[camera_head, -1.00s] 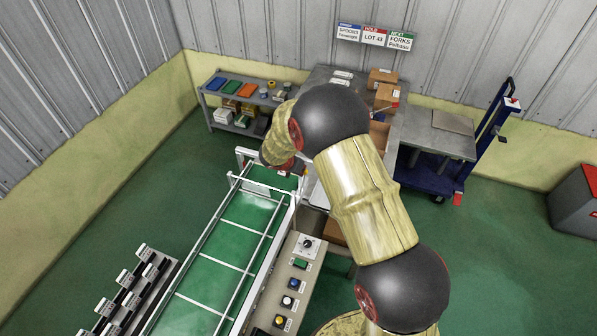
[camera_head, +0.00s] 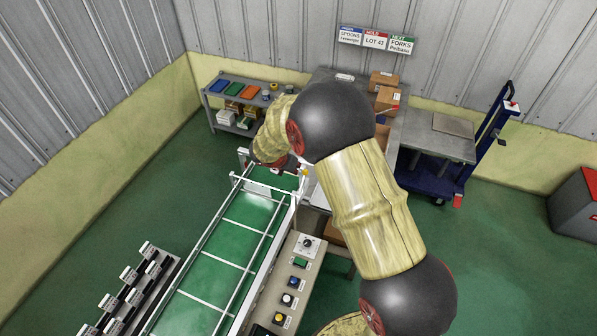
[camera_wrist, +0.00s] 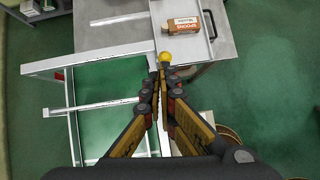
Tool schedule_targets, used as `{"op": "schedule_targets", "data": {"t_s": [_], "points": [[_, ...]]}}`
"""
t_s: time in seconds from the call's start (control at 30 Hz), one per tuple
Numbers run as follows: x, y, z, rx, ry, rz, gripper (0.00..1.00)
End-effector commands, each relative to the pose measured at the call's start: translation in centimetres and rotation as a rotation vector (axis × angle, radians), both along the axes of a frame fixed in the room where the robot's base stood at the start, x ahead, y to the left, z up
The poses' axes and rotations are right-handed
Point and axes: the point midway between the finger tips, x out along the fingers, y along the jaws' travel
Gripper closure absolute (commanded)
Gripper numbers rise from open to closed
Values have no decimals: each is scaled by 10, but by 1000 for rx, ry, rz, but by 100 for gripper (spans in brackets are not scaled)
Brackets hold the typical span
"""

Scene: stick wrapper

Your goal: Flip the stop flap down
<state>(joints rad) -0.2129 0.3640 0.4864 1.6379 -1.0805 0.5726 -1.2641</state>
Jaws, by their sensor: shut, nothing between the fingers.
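My gripper (camera_wrist: 159,75) is shut and empty in the wrist view, its fingertips pointing at a small yellow knob (camera_wrist: 167,57). The tips are very close to the knob; I cannot tell whether they touch. The knob is at the right end of a white crossbar (camera_wrist: 90,60) at the far end of the white-framed green conveyor (camera_wrist: 112,85). The stop flap cannot be clearly told apart from this frame, nor its angle. In the head view the conveyor (camera_head: 233,236) runs to the lower left, and my arm partly hides its far end.
A button panel (camera_head: 293,280) runs along the conveyor's right side. A shelf (camera_head: 225,105) stands at the back left, a blue trolley (camera_head: 440,175) at the right.

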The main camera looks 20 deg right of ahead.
Motion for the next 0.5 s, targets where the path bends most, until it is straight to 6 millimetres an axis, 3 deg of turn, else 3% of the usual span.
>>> {"op": "schedule_targets", "data": {"t_s": [0.3,0.5], "points": [[-7,11,54,-1,2,1,100],[-10,13,65,0,6,1,100]]}}
